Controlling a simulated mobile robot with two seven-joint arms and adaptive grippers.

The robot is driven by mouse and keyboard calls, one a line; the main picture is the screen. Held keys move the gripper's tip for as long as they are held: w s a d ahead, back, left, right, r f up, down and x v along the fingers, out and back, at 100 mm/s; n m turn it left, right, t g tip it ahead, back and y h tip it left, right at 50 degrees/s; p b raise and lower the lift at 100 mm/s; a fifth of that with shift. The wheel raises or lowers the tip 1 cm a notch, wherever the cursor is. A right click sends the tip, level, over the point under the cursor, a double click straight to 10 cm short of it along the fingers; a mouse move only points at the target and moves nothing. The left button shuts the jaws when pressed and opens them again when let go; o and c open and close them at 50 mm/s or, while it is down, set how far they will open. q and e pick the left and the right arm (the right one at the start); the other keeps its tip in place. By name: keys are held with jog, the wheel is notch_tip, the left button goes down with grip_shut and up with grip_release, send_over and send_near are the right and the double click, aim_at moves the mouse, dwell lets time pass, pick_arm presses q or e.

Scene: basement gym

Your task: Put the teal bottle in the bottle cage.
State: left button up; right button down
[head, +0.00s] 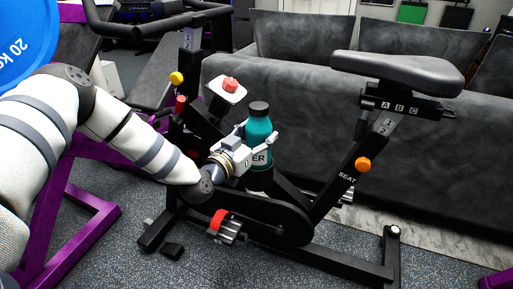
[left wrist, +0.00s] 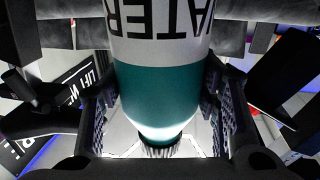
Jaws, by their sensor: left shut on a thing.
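The teal bottle (head: 259,128) has a black cap and a white band with dark lettering. It is upright in the head view, above the middle of the exercise bike's black frame. My left gripper (head: 246,150) is shut around its side, with the arm coming in from the left. In the left wrist view the bottle (left wrist: 158,90) appears upside down, between the two dark finger pads. I cannot make out the bottle cage; the bottle's lower end is partly hidden, and I cannot tell whether it touches the cage. My right gripper is not in view.
The bike's saddle (head: 400,76) and seat post stand right of the bottle. A grey sofa (head: 300,110) runs behind the bike. A purple rack (head: 52,215) is at the left.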

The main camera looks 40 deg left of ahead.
pick_arm(q)
jog(key=shift+f+b, duration=0.3)
jog(key=shift+f, duration=0.95)
jog(key=o, duration=1.2)
